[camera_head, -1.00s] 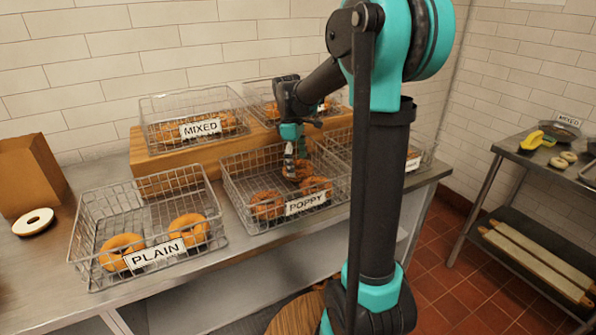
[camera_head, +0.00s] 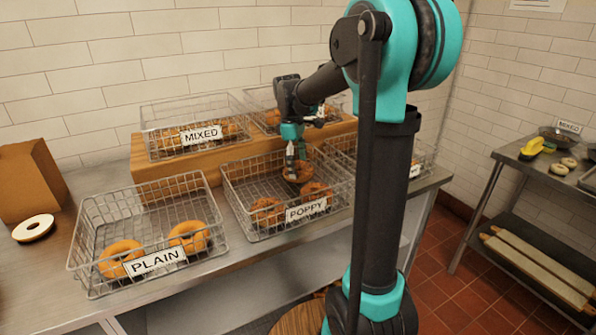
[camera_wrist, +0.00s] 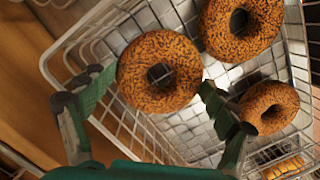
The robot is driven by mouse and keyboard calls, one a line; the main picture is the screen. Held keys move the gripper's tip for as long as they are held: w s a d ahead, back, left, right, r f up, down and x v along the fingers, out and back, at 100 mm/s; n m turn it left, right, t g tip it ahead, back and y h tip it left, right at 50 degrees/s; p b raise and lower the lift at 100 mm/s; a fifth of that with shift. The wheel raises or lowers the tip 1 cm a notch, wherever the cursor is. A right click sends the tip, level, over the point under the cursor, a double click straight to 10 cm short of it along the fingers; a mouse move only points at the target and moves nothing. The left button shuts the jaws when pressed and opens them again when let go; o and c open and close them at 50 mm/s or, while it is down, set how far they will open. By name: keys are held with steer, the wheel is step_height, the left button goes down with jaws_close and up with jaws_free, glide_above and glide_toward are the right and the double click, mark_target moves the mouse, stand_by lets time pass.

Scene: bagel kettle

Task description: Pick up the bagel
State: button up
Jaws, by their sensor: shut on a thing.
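A seeded brown bagel (camera_wrist: 160,72) sits between the two fingers of my gripper (camera_wrist: 152,88) in the wrist view. My gripper is shut on this bagel. In the head view, my gripper (camera_head: 293,160) points down into the wire basket labelled POPPY (camera_head: 232,196), with the held bagel (camera_head: 298,172) at its fingertips. I cannot tell whether that bagel touches the basket floor. Two other seeded bagels lie in the same basket, one at the front left (camera_head: 267,212) and one at the front right (camera_head: 316,193).
A PLAIN basket (camera_head: 90,235) with two bagels stands to the left. A MIXED basket (camera_head: 150,140) stands on a wooden riser (camera_head: 170,175) behind. More baskets are at the back and right. A paper bag (camera_head: 30,182) and a cut bagel (camera_head: 33,228) are at far left.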

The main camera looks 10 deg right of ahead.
step_height(320, 180, up, 18)
stand_by(0.3)
stand_by(0.6)
